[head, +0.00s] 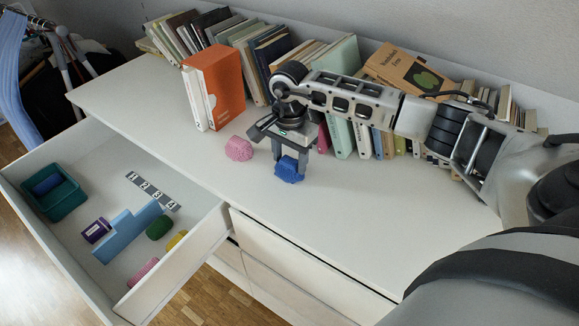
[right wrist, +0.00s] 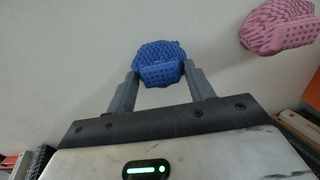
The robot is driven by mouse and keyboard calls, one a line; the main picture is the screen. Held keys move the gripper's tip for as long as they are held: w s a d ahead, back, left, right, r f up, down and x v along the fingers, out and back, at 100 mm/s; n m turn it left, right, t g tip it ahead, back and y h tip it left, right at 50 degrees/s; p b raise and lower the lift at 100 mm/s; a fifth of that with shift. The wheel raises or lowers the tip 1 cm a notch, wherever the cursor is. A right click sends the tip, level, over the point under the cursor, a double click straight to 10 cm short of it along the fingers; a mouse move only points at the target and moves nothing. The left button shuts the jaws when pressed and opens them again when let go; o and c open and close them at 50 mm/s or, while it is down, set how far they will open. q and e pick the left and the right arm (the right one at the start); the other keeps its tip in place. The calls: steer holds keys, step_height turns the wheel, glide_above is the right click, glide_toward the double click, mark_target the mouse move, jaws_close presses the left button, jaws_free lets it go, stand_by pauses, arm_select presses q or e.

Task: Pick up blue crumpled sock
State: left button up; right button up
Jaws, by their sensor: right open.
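The blue crumpled sock (head: 289,169) lies on the white dresser top, in front of the row of books. My right gripper (head: 290,170) is right over it with the fingers pointing down. In the right wrist view the open fingers (right wrist: 159,80) stand on either side of the near part of the blue sock (right wrist: 159,62). I cannot tell whether they touch it. A pink crumpled sock (head: 239,149) lies to the left, apart from the gripper; it also shows in the right wrist view (right wrist: 280,25). My left gripper is not in view.
An orange-and-white book (head: 214,85) stands left of the pink sock. A row of books (head: 340,135) lines the wall. The open drawer (head: 120,205) at left holds a teal bin (head: 62,200), a blue stepped block (head: 125,235) and small items. The dresser top's front is clear.

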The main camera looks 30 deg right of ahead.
steer(key=c, duration=1.1)
steer(key=shift+r, duration=0.1)
